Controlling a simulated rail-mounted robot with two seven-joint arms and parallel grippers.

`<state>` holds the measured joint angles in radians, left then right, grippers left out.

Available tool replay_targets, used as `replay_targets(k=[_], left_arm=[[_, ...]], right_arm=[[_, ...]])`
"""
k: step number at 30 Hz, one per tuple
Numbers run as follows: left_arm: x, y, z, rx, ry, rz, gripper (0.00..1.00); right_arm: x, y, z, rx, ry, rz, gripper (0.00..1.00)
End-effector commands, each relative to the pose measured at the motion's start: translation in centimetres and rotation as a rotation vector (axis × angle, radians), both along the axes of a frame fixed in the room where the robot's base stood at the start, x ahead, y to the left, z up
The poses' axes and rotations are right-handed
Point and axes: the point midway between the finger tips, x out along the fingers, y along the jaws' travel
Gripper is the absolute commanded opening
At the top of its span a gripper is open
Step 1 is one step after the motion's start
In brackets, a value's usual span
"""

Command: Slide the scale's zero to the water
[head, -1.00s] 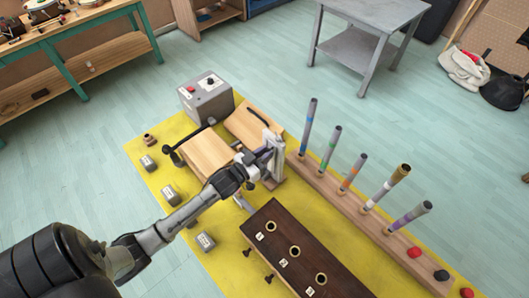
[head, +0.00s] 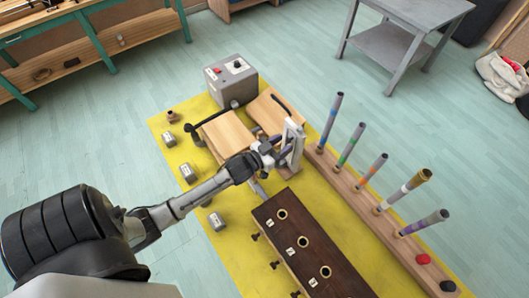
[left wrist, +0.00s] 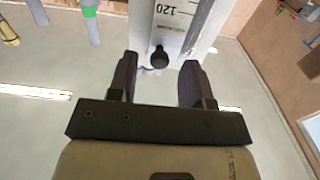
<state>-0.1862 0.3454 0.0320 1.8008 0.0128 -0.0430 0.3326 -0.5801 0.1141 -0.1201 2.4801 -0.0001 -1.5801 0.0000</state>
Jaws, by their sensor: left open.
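The scale (left wrist: 172,22) is a white strip with black marks and the number 120, seen close up in the left wrist view. A black knob (left wrist: 160,57) sits at its lower end. In the head view a pale upright frame (head: 298,140) stands at the right side of the wooden boxes, with my left gripper (head: 276,152) close against its left side. In the left wrist view my left gripper (left wrist: 158,82) is open, its two dark fingers on either side of and just short of the knob. I cannot make out the water or its level. My right gripper is not in view.
A dark wooden block (head: 310,242) with round holes lies in front of the frame. A wooden rail (head: 345,193) with several upright tubes stands to the right. A grey box (head: 231,82) is behind. Small grey blocks lie left on the yellow mat (head: 232,247).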

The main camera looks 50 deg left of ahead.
Motion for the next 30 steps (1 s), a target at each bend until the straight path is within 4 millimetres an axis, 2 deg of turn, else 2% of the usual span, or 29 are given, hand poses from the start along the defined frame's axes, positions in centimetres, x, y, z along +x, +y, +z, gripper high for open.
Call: replay_targets(k=[9,15,21,30], left_arm=[[-6.2,0.2,-0.1,-0.001,0.004,0.0,0.45],[-9.6,0.3,-0.1,0.0,0.003,0.0,0.45],[-11.8,0.4,-0.1,0.0,0.002,0.0,0.45],[-12.7,0.4,0.0,0.0,0.0,0.0,0.45]], right_arm=[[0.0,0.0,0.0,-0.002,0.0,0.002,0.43],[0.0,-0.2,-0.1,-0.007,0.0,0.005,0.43],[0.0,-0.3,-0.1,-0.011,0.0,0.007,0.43],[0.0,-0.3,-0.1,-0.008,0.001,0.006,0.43]])
